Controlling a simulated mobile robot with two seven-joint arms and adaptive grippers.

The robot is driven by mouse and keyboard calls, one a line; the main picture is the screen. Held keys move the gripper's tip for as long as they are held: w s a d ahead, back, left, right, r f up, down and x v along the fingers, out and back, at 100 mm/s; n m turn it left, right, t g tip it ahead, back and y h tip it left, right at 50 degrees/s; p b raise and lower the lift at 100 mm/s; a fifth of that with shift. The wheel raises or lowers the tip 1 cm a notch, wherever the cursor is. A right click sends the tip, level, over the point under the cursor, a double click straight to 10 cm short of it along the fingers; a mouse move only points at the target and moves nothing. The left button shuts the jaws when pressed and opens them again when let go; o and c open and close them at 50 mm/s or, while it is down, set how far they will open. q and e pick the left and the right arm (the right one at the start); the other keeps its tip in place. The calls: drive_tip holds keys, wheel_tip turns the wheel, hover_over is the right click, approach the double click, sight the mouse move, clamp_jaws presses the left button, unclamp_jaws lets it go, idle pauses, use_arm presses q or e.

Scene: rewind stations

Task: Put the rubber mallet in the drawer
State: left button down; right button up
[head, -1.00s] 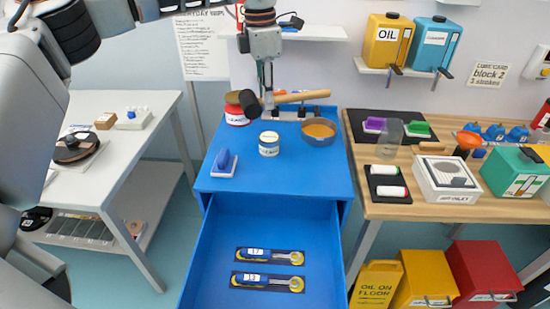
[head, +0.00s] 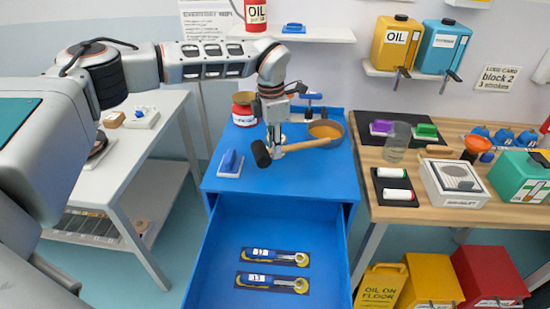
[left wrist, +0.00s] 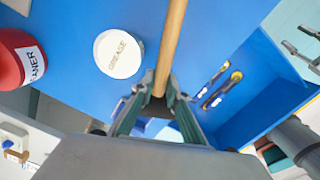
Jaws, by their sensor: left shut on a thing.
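The rubber mallet has a black head (head: 261,153) and a wooden handle (head: 312,145). My left gripper (head: 277,149) is shut on the handle near the head and holds it above the blue cabinet top, behind the open drawer. In the left wrist view the handle (left wrist: 171,40) runs up from between the fingers (left wrist: 158,106). My right gripper does not clearly show in the head view; a gripper shows at the right of the left wrist view (left wrist: 302,52).
A grease tin (left wrist: 118,54) is close to the mallet handle. The drawer's left and front floor is clear.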

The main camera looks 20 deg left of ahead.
sight(275, 169)
use_arm(q)
drive_tip(key=shift+f, duration=2.1)
drive_tip(key=c, duration=2.3)
unclamp_jaws()
drive_tip(key=shift+f, duration=0.15)
